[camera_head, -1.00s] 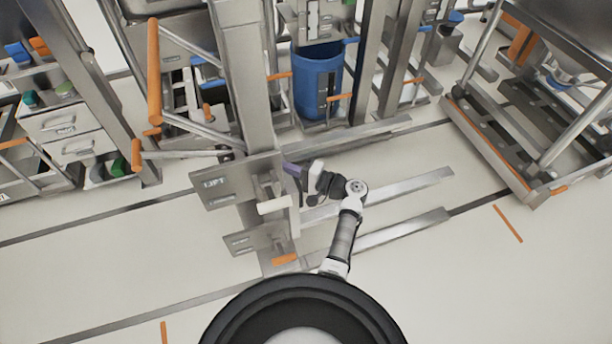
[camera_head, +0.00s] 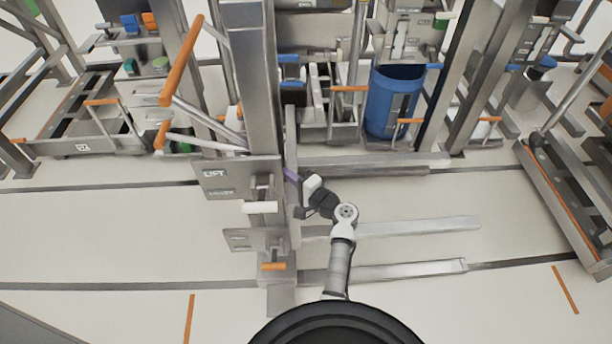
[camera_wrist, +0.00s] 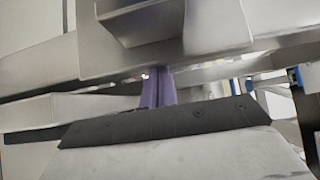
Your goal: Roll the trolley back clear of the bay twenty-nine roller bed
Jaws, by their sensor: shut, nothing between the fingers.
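The trolley is a grey metal lift with a tall mast (camera_head: 252,95), plates marked LIFT (camera_head: 232,180) and two long flat forks (camera_head: 420,226) pointing right, low over the floor. My gripper (camera_head: 292,175), with purple fingers, is beside the right side of the mast, close to a pale upright plate. The fingers also show in the wrist view (camera_wrist: 157,88), shut and empty, pointing at a grey metal bar and box. Whether they touch the metal cannot be told. No bay number twenty-nine is readable, so I cannot tell which bed is that one.
A blue bin (camera_head: 396,98) stands in the rack behind the forks. A low metal frame (camera_head: 565,205) with an orange strip stands at the right. Orange handles (camera_head: 180,62) stick out left of the mast. Bare floor (camera_head: 100,235) lies left of the trolley.

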